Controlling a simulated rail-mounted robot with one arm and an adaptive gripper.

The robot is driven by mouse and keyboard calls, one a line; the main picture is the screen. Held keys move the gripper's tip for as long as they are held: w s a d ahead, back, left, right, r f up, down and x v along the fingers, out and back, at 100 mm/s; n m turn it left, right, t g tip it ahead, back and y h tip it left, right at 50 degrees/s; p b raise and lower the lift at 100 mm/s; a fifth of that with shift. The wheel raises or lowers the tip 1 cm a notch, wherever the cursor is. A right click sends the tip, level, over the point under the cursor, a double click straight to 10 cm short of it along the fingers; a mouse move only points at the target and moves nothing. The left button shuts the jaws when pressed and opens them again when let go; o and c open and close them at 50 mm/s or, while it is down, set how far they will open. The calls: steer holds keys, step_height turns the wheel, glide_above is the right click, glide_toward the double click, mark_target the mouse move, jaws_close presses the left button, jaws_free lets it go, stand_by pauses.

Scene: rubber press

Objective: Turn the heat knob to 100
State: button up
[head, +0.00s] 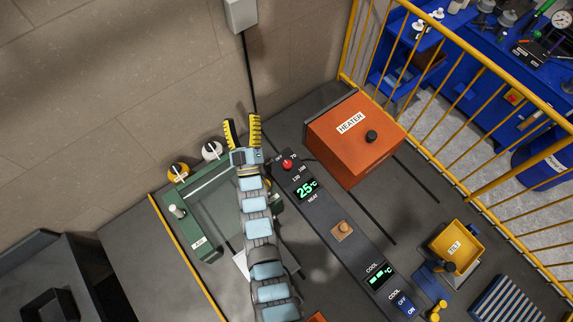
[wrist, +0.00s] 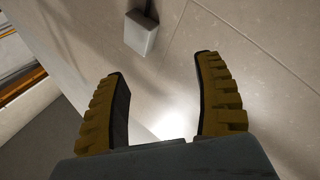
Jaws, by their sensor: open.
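The red heat knob (head: 288,164) sits at the upper end of the dark control panel (head: 330,216), with small numbers around it that are hard to read. Its pointer direction is too small to tell. The green heat display (head: 307,189) below it reads 25°C. My gripper (head: 242,132) is open and empty, up and to the left of the knob in the head view, apart from it. In the wrist view its two yellow ribbed fingers (wrist: 160,66) are spread with only the wall behind; the knob is not seen there.
An orange heater box (head: 343,155) stands right of the panel. A green frame (head: 188,222) lies left of my arm, with a white knob (head: 212,150) and a yellow knob (head: 178,172) behind it. A wooden knob (head: 342,231) and cool display (head: 381,276) sit farther down the panel.

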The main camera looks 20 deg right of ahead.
steer(key=w+d+f+n+g+y+b, duration=0.25)
steer(key=w+f+n+g, duration=0.4)
steer(key=w+f, duration=0.65)
steer(key=n+g+y+b, duration=0.3)
steer(key=n+g+b, duration=1.35)
steer(key=n, duration=0.35)
glide_above(288, 164)
step_height(288, 164, down, 4)
step_height(288, 164, down, 18)
steer(key=shift+w+r+b, duration=0.1)
steer(key=shift+r+b, duration=0.05)
steer(key=shift+b, duration=0.55)
steer(key=shift+a, duration=0.1)
steer(key=c, duration=1.2)
steer(key=shift+c, duration=0.2)
